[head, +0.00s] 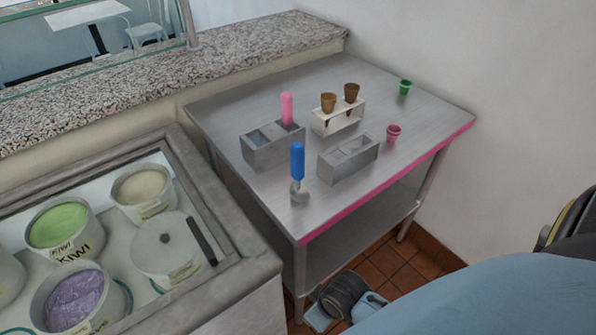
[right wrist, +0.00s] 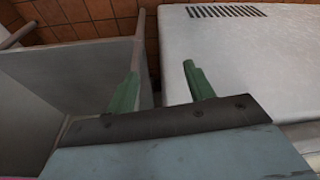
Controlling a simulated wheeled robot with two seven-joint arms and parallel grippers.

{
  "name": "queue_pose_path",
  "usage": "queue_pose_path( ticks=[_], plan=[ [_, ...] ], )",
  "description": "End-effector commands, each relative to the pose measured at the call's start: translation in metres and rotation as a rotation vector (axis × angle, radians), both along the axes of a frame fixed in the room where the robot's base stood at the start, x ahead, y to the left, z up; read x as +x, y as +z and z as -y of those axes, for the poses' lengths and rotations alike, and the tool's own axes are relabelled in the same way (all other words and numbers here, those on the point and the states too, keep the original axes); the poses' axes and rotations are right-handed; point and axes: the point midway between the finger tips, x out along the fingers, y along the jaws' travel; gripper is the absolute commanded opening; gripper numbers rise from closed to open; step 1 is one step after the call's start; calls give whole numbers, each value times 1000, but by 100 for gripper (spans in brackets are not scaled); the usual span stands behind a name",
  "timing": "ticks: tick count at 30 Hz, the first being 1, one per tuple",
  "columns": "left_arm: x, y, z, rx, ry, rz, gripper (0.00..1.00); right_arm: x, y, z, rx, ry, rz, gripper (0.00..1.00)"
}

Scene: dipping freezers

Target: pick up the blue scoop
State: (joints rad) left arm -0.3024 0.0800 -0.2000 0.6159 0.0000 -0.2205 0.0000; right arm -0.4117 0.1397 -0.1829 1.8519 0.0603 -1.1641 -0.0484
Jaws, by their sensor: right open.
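The blue scoop (head: 297,162) is upright near the front left corner of the steel table (head: 262,193), with its blue handle up and its metal head (head: 299,191) down. No gripper is touching it in the head view. My right gripper (right wrist: 160,70) shows only in the right wrist view, with its two green fingers apart and nothing between them. The scoop is not in the right wrist view. My left gripper is in neither view.
Two grey holders (head: 273,151) (head: 349,163) flank the scoop; the left one holds a pink scoop (head: 287,108). The freezer (head: 232,251) with ice-cream tubs is at left.

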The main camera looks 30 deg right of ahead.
Motion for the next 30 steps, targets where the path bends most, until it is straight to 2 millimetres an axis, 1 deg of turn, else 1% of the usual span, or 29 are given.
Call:
queue_pose_path(
  ticks=[1,4,5,6,9,12,14,18,20,23,26,29,30],
  plan=[
    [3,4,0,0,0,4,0,6,20,-2,4,11,14,53],
    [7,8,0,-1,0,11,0,19,58,-8,15,56,36,53],
    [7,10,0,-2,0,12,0,25,71,-12,20,84,46,53],
    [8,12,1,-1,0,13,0,37,91,-18,26,137,61,53],
    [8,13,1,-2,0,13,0,57,112,-29,37,259,73,53],
    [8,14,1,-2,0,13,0,77,128,-39,38,380,84,53],
    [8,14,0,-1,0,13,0,89,136,-43,32,455,88,53],
    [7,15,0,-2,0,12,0,120,161,-48,5,651,91,53],
    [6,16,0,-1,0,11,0,134,174,-46,-17,747,86,53],
    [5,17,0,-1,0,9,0,158,200,-38,-64,912,68,53],
    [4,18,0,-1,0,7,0,180,230,-23,-117,1060,33,53],
    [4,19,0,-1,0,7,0,199,263,-1,-167,1186,-12,53],
    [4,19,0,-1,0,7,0,205,278,9,-184,1231,-30,53]
  ],
)
